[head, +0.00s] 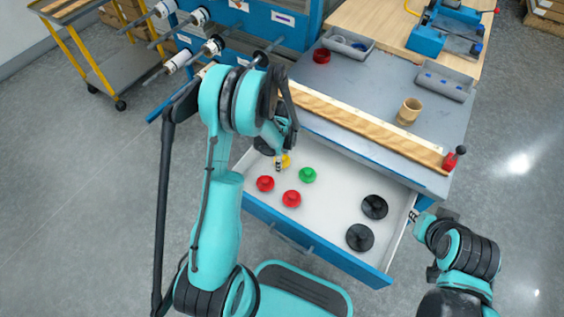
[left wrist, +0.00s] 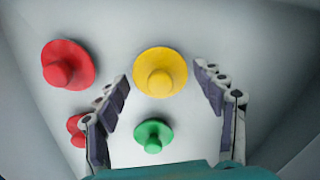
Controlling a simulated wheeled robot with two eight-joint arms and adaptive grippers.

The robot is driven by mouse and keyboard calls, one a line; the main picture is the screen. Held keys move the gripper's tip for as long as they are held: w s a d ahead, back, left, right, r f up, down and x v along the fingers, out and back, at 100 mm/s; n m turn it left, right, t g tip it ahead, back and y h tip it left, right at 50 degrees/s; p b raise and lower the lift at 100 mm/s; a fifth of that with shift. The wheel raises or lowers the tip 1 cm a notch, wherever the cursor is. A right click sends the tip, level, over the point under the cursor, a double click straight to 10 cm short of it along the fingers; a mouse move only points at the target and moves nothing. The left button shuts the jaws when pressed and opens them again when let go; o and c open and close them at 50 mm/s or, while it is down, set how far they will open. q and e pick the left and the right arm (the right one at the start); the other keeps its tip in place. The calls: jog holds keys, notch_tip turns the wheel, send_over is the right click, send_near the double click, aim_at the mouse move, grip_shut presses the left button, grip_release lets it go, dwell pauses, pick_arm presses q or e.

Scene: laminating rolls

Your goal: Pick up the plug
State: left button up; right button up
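Several plugs lie in the open white drawer (head: 330,208). A yellow plug (head: 284,160) lies near the drawer's far left part, partly hidden by my left gripper (head: 280,160). In the left wrist view the yellow plug (left wrist: 160,72) is centred between and just beyond the spread fingers of my left gripper (left wrist: 165,95), which is open and empty. A green plug (head: 307,175) and two red plugs (head: 265,184) lie close by; the green plug also shows in the left wrist view (left wrist: 153,135). Black plugs (head: 374,207) lie at the right. My right gripper (head: 420,222) is beside the drawer's right edge, its fingers unclear.
A wooden bar (head: 365,132) runs along the table's front edge above the drawer. A wooden cup (head: 409,111), grey bins (head: 443,83) and a red plug (head: 321,56) stand on the table. The drawer's middle is clear.

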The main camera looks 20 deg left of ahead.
pick_arm(q)
jog(key=c, duration=0.7)
jog(key=shift+c, duration=0.2)
